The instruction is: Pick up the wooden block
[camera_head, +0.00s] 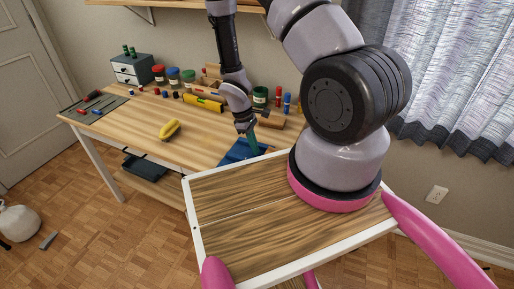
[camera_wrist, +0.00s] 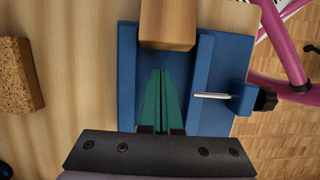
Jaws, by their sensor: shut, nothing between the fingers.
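The wooden block (camera_wrist: 168,22) is plain light brown and shows at the top edge of the wrist view, partly cut off. It lies at the blue vise (camera_wrist: 127,70), between its raised sides. My gripper (camera_wrist: 161,72) has green fingers that are shut with nothing between them. The fingertips point at the block's near face, with a small gap in the picture; I cannot tell the height difference. In the head view my gripper (camera_head: 254,150) is down at the blue vise (camera_head: 232,154) by the desk's front edge. I cannot make out the wooden block there.
A brown cork-like block (camera_wrist: 18,75) lies left of the vise in the wrist view. The vise's screw handle (camera_wrist: 265,100) sticks out at right. A yellow banana-like object (camera_head: 170,129) lies on the desk (camera_head: 140,115). Jars, bottles and a drawer box (camera_head: 132,70) line the back.

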